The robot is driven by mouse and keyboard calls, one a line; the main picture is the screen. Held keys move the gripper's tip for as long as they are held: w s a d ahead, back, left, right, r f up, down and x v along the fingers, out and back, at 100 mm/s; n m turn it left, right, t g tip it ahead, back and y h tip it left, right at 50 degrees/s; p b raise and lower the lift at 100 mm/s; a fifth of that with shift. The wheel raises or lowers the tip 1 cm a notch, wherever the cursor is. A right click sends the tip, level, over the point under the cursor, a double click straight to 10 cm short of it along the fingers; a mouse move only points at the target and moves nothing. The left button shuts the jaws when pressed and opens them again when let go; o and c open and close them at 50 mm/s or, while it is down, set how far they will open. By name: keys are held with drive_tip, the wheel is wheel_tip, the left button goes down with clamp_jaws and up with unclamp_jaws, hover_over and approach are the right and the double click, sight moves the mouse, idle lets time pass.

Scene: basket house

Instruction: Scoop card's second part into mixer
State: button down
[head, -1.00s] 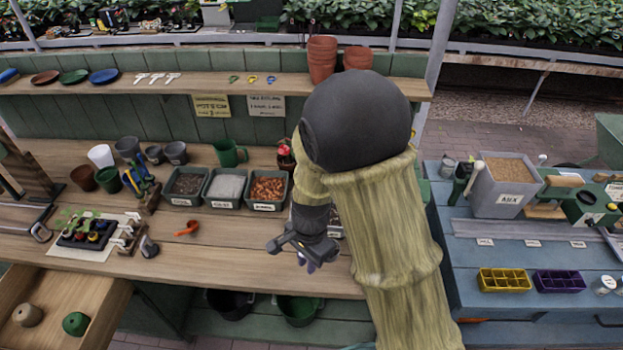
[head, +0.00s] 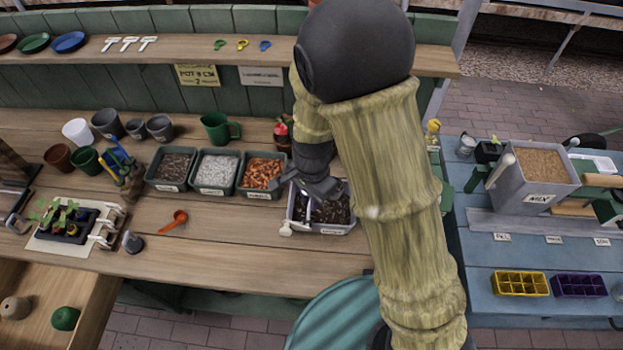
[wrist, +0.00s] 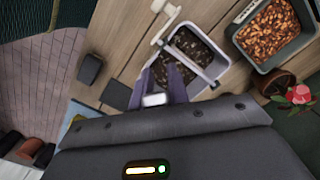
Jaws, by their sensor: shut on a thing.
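My gripper (head: 318,192) is over the dark-filled tub (head: 322,229) at the front of the wooden bench. In the wrist view its purple fingers (wrist: 162,86) are shut on a small pale piece (wrist: 153,99), perhaps a tool handle; the fingers hide most of it. A white bar (wrist: 192,62) lies across the tub in the wrist view. Whether it joins the held piece I cannot tell. A yellow card (head: 197,75) and a white card (head: 261,76) hang on the back wall; their small print is unreadable. I cannot tell for certain which thing is the mixer.
Tubs of brown (head: 173,167), whitish (head: 215,172) and orange-brown (head: 261,172) material stand left of my gripper. An orange scoop (head: 174,221) lies on the bench. A ribbed teal round thing (head: 335,318) is below. A grey labelled bin (head: 531,190) stands on the blue table at right.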

drive_tip(key=shift+w, duration=0.45)
drive_tip(key=shift+s, duration=0.2)
drive_tip(key=shift+w, duration=0.15)
